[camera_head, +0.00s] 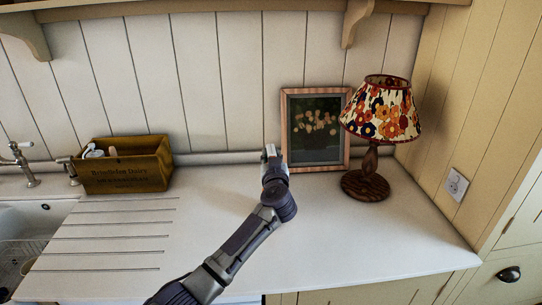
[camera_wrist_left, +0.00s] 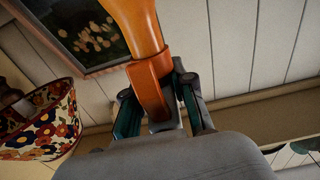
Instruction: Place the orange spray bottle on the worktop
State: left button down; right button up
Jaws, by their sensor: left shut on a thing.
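In the left wrist view an orange spray bottle (camera_wrist_left: 142,30) stands out between the fingers of my left gripper (camera_wrist_left: 158,95). The fingers are closed on its darker orange part, one on each side. In the head view my left gripper (camera_head: 271,158) is over the back of the white worktop (camera_head: 330,238), in front of the plank wall. The bottle cannot be made out in the head view. Whether it touches the worktop cannot be told. My right gripper is not in view.
A framed picture (camera_head: 316,150) leans at the wall, beside a flowered lamp (camera_head: 365,187) on the right. A wooden crate (camera_head: 122,174) with items stands left, near the sink (camera_head: 32,222) and tap (camera_head: 24,165).

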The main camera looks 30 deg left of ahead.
pick_arm(q)
jog(key=c, duration=1)
grip_release()
jog(key=shift+f, duration=0.1)
jog(key=shift+c, duration=0.2)
jog(key=shift+o, duration=0.3)
jog(key=b+v, duration=0.1)
jog(key=v, duration=1.1)
